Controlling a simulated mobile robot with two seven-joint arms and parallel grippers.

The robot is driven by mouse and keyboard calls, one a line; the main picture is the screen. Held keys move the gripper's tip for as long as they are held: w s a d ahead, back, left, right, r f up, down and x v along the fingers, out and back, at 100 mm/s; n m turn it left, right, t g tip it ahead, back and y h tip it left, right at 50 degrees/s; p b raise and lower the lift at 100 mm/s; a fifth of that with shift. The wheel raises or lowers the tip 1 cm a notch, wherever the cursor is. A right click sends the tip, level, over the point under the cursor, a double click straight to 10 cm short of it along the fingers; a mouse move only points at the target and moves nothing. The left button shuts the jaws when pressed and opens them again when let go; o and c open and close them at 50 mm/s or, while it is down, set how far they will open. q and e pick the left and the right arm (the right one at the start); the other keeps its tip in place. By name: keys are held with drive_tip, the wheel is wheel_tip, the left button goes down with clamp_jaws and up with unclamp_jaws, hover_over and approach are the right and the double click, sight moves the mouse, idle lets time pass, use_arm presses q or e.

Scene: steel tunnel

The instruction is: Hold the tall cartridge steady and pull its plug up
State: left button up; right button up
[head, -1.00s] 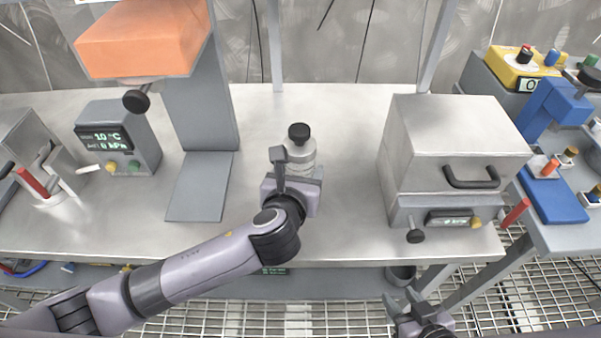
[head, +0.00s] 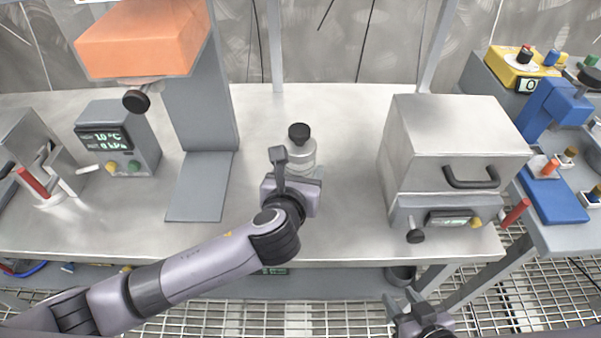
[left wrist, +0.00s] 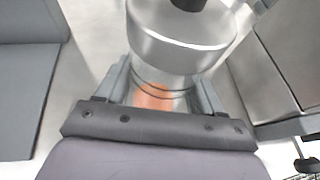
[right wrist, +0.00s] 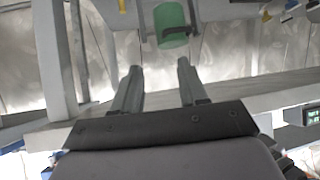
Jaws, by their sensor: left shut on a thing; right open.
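The tall cartridge (head: 303,152) is a silver cylinder standing upright on the steel bench. Its black plug (head: 299,131) sits in the top; in the left wrist view the plug (left wrist: 187,4) is cut by the top edge. My left gripper (head: 307,172) is at the near side of the cartridge. In the left wrist view its fingers (left wrist: 160,88) are shut around the cartridge body (left wrist: 180,48), below the wide top. An orange patch shows between the fingers. My right gripper (head: 404,301) is low, in front of the bench edge, open and empty; its fingers (right wrist: 158,72) are apart.
A grey press with an orange head (head: 142,40) stands left of the cartridge. A steel box with a black handle (head: 450,140) stands to the right. A green cylinder (right wrist: 173,25) in a bracket is ahead of my right gripper. The bench behind the cartridge is clear.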

drive_tip(key=shift+o, duration=1.4)
drive_tip(key=n+t+y, duration=0.2)
drive_tip(key=n+y, duration=0.5)
drive_tip(key=y, duration=0.4)
approach(307, 135)
drive_tip(key=x, duration=1.1)
drive_tip(key=shift+w+a, duration=0.25)
drive_tip(key=shift+w, duration=0.05)
clamp_jaws()
